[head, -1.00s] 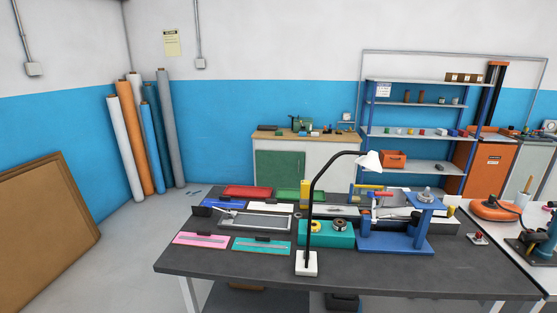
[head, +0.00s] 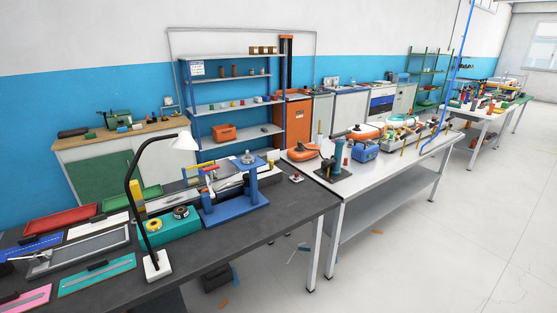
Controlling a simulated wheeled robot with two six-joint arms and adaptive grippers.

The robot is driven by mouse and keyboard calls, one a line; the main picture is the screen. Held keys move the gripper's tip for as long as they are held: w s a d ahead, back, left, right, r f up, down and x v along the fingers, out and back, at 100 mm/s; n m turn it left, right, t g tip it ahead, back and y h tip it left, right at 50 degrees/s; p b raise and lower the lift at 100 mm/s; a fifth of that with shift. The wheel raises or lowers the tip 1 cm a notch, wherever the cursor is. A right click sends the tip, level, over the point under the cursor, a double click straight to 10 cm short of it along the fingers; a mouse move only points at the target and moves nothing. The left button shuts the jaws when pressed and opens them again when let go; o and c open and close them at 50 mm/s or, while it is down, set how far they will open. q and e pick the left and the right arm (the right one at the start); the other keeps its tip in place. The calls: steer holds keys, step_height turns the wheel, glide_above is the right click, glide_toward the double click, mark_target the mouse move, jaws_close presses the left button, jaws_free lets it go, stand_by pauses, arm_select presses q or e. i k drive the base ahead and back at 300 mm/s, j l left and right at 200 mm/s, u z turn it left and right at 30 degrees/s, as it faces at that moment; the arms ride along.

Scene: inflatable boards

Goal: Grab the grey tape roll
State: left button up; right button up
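A grey tape roll (head: 181,212) with a dark centre sits on the teal block (head: 185,228) on the dark workbench (head: 262,228). A yellow tape roll (head: 154,225) sits to its left on the same block. The black arm of the desk lamp passes close to the yellow roll. Neither of my grippers shows in the head view.
The desk lamp (head: 157,264) stands in front of the teal block. A blue press (head: 236,205) is just right of it. Trays and coloured boards crowd the left. A white table (head: 395,158) adjoins on the right. The floor (head: 450,240) at right is open.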

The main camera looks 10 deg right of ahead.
mark_target(252, 160)
steer(key=i+l+u, duration=0.1)
steer(key=i+l, duration=0.85)
steer(key=l, duration=0.15)
